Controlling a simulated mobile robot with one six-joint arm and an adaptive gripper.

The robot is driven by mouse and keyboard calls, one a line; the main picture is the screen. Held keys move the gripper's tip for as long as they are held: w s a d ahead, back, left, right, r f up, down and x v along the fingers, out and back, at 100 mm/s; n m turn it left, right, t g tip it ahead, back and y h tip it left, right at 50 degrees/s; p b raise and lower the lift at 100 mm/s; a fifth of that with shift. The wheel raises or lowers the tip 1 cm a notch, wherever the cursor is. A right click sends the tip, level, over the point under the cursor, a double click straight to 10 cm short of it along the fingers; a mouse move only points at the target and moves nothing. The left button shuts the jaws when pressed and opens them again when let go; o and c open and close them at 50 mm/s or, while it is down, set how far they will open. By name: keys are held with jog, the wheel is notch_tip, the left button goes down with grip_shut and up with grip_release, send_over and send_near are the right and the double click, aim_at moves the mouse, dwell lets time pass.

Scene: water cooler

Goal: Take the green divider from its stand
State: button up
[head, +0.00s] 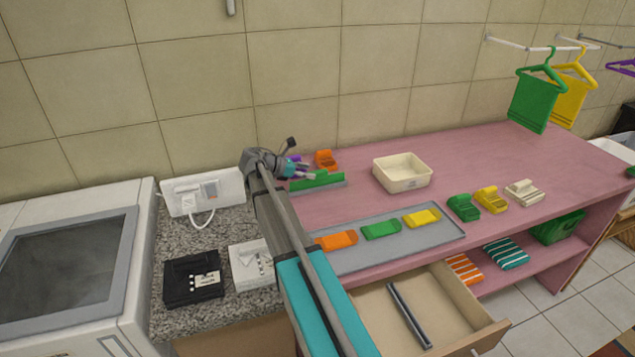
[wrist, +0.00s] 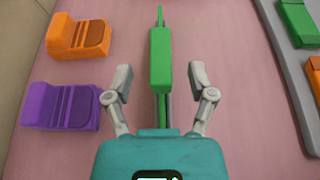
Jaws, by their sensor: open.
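The green divider (wrist: 160,55) stands upright and shows edge-on in the wrist view, above the pink table. In the head view the divider (head: 318,181) sits in a low grey stand (head: 340,184) near the back left of the table. My gripper (wrist: 161,78) is open, with one finger on each side of the divider and a visible gap on both sides. In the head view my gripper (head: 301,170) is just above the divider and partly covers it. The stand is mostly hidden beneath the divider in the wrist view.
A purple block (wrist: 60,106) and an orange block (wrist: 78,38) lie left of the divider in the wrist view. A grey tray (head: 400,236) with coloured pieces lies in front. A cream bin (head: 402,172) stands to the right. A drawer (head: 430,312) is open below.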

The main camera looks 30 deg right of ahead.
aim_at(314, 172)
jog(key=shift+b+x, duration=0.55)
jog(key=shift+x, duration=1.35)
grip_shut()
